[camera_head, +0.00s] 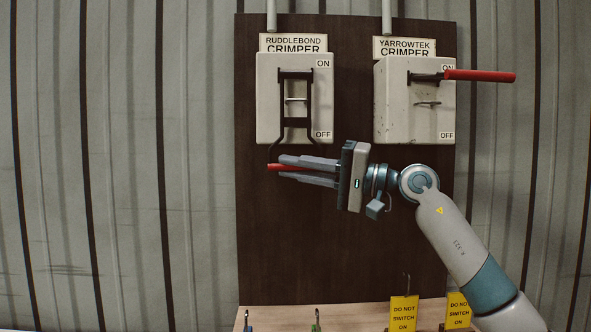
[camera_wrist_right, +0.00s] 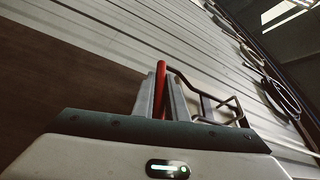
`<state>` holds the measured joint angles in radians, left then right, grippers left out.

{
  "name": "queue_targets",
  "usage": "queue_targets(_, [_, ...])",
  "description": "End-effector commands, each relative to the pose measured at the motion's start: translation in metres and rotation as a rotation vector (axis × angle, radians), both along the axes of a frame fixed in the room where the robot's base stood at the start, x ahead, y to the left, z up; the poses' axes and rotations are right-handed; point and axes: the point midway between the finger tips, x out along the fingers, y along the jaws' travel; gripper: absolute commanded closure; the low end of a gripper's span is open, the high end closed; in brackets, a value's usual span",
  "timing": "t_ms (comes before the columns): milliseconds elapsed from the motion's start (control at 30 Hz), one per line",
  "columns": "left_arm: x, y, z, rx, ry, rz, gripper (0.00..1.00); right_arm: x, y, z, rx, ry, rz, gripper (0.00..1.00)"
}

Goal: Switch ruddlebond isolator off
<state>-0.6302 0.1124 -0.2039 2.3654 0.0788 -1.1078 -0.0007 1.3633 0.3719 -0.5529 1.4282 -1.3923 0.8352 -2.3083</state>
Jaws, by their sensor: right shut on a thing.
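The ruddlebond isolator (camera_head: 265,105) is a pale box on the dark board, under a RUDDLEBOND CRIMPER sign (camera_head: 293,43), with ON at the top and OFF at the bottom. Its black lever frame (camera_head: 296,122) hangs down past the OFF mark, and its red handle (camera_head: 275,167) is below the box. My right gripper (camera_head: 285,168) comes from the right and is shut on the red handle. In the right wrist view the red handle (camera_wrist_right: 160,88) stands between the fingers, with the lever frame beside it. My left gripper is not in view.
The yarrowtek isolator (camera_head: 405,115) is to the right, its red handle (camera_head: 480,75) pointing out to the right near ON. Yellow DO NOT SWITCH ON tags (camera_head: 403,312) and small padlock-like items stand on the wooden shelf (camera_head: 355,314) below. The board's lower left is clear.

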Motion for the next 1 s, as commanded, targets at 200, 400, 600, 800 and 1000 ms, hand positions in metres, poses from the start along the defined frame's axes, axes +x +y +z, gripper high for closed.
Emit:
queue_targets(200, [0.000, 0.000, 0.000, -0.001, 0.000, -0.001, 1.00, 0.002, -0.001, 0.000, 0.001, 0.000, -0.005, 1.00])
queue_targets(400, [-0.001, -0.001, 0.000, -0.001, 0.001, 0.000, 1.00, 0.002, -0.002, 0.001, 0.002, 0.000, -0.006, 0.69])
queue_targets(600, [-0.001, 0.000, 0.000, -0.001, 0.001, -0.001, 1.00, 0.001, -0.001, 0.002, 0.002, -0.001, -0.005, 0.69])
queue_targets(800, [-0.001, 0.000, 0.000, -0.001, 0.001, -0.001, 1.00, 0.000, -0.003, 0.001, 0.003, -0.002, -0.004, 0.69])
queue_targets(1000, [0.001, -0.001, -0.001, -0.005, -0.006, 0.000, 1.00, -0.004, -0.017, -0.001, 0.003, -0.003, -0.005, 0.69])
